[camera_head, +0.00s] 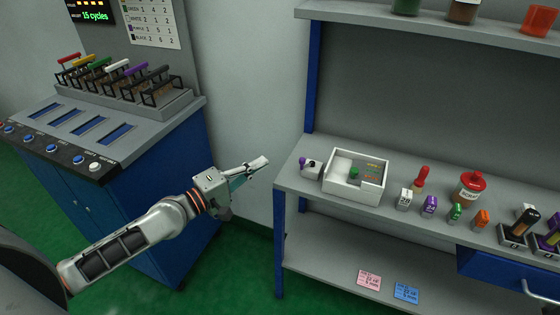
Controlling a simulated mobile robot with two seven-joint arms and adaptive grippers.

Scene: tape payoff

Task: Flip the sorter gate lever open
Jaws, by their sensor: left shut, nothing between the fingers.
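A white open-topped box (366,191) stands on the left part of the grey bench. A small pale block with a purple knob (303,161) sits at its left side; this looks like the sorter gate lever, but I cannot tell its position. A small green piece (354,172) is inside the box. My left gripper (264,161) is shut and empty, in the air left of the bench, pointing toward the knob and apart from it. My right gripper is out of view.
Left stands a blue cabinet with a row of coloured-handled levers (118,72) and several push buttons. Right of the box are a red-topped item (420,178), a red-lidded jar (469,188) and small coloured blocks. A shelf (430,15) overhangs the bench.

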